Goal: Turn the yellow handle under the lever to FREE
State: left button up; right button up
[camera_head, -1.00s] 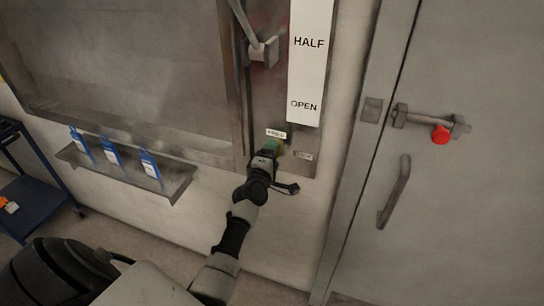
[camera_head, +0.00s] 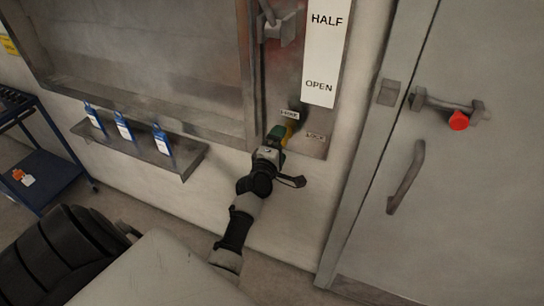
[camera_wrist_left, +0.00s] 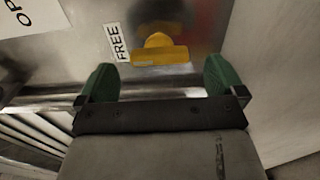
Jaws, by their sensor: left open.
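The yellow handle (camera_wrist_left: 160,51) sits on the metal panel, its bar level across the left wrist view. A white FREE label (camera_wrist_left: 118,42) is beside its left end. In the head view the handle (camera_head: 291,127) is partly hidden behind my left gripper (camera_head: 277,137), between the FREE label (camera_head: 289,114) and the LOCK label (camera_head: 315,136). The grey lever (camera_head: 279,28) is higher on the panel. In the left wrist view my left gripper (camera_wrist_left: 160,84) is open, its green fingers on either side of and short of the handle, with nothing between them. My right gripper is not in view.
A white strip (camera_head: 325,55) reading HALF and OPEN is right of the lever. A shelf (camera_head: 185,165) with blue-and-white bottles is left of my arm. A blue cart (camera_head: 62,185) stands far left. A grey door (camera_head: 450,200) with a red knob (camera_head: 459,121) is at right.

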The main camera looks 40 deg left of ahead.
pick_arm(q)
jog(key=v, duration=0.6)
jog(key=shift+s+b, duration=0.3)
jog(key=shift+d, duration=0.1)
